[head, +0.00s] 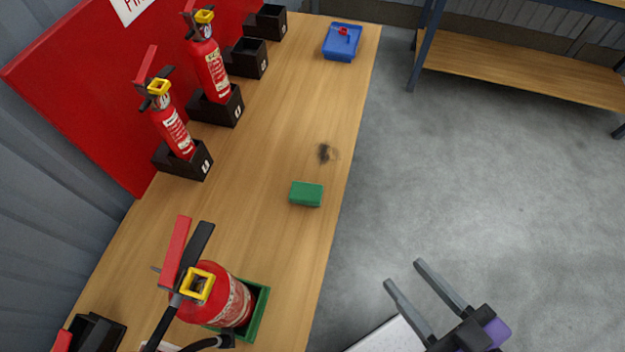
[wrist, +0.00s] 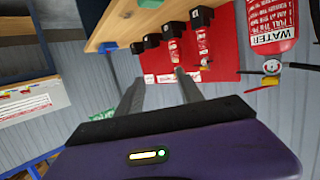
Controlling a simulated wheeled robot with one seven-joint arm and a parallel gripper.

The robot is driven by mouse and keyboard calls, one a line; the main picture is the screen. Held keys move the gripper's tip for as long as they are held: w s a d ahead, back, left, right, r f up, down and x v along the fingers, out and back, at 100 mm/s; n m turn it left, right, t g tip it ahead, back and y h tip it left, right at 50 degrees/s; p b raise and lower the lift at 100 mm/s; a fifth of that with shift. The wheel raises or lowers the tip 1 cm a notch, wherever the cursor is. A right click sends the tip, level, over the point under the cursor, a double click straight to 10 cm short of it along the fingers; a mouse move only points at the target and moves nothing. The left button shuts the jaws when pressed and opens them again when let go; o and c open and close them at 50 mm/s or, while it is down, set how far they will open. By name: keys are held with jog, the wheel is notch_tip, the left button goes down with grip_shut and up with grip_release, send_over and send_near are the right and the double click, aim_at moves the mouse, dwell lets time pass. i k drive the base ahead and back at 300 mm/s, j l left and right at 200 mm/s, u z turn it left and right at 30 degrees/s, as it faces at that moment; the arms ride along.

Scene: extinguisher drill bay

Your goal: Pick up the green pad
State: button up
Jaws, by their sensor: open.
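The green pad (head: 306,194) is a small block lying flat on the wooden bench (head: 262,215), near its right edge. A dark smudge (head: 324,153) marks the wood just beyond it. My gripper (head: 402,272) is open and empty, over the floor to the right of the bench and nearer to me than the pad. In the wrist view my gripper (wrist: 156,82) points towards the bench and the red board, with nothing between its fingers. I cannot make out the pad in the wrist view.
A large extinguisher (head: 222,297) stands in a green holder (head: 262,312) at the near end. Two more extinguishers (head: 172,130) (head: 209,65) stand in black holders along the red board (head: 100,85). A blue tray (head: 342,42) sits at the far end. Grey floor (head: 480,180) is clear.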

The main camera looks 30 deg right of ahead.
aim_at(303, 193)
jog(key=l+u, duration=0.2)
jog(key=u, duration=0.25)
jog(key=i+l+u, duration=0.1)
jog(key=l+u, duration=0.15)
jog(key=u, duration=0.2)
jog(key=l+u, duration=0.2)
jog(key=u, duration=0.25)
